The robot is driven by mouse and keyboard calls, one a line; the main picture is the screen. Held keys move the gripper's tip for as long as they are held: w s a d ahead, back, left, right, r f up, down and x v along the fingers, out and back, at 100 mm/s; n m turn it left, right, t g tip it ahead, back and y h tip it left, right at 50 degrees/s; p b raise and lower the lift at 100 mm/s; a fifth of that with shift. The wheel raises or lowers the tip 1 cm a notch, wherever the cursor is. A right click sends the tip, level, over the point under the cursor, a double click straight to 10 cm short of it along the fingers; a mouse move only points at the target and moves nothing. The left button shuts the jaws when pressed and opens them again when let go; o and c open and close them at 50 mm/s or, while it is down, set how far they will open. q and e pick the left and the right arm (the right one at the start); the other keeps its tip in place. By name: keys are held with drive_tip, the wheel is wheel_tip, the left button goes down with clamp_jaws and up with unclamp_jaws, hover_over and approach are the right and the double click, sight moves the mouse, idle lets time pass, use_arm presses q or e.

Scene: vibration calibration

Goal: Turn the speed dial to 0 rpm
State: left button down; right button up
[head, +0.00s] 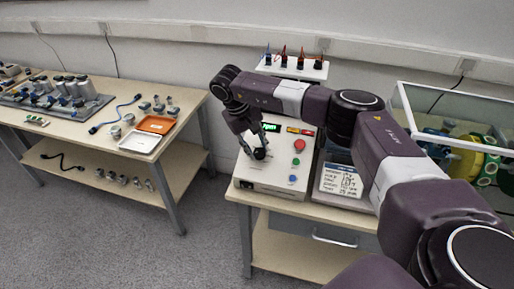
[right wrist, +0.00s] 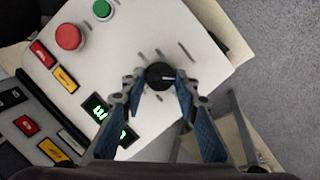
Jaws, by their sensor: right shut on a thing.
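The black speed dial (head: 260,154) sits on the white sloped face of the control box (head: 272,178). In the right wrist view the dial (right wrist: 160,74) shows a white pointer line, with tick marks around it on the panel. My right gripper (head: 255,148) reaches down to the dial from above. In the right wrist view its fingertips (right wrist: 160,84) are closed on either side of the dial. A green lit display (right wrist: 97,108) is on the same panel; its digits are too unclear to read. My left gripper is not in view.
A red button (head: 299,146) and green and blue buttons are right of the dial. A clear-walled case (head: 440,110) with a yellow machine is farther right. Another table (head: 100,140) with tools stands left, across open floor.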

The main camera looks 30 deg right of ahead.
drive_tip(key=o, duration=1.1)
drive_tip(key=shift+o, duration=0.2)
drive_tip(key=shift+r, duration=0.1)
drive_tip(key=v, duration=1.2)
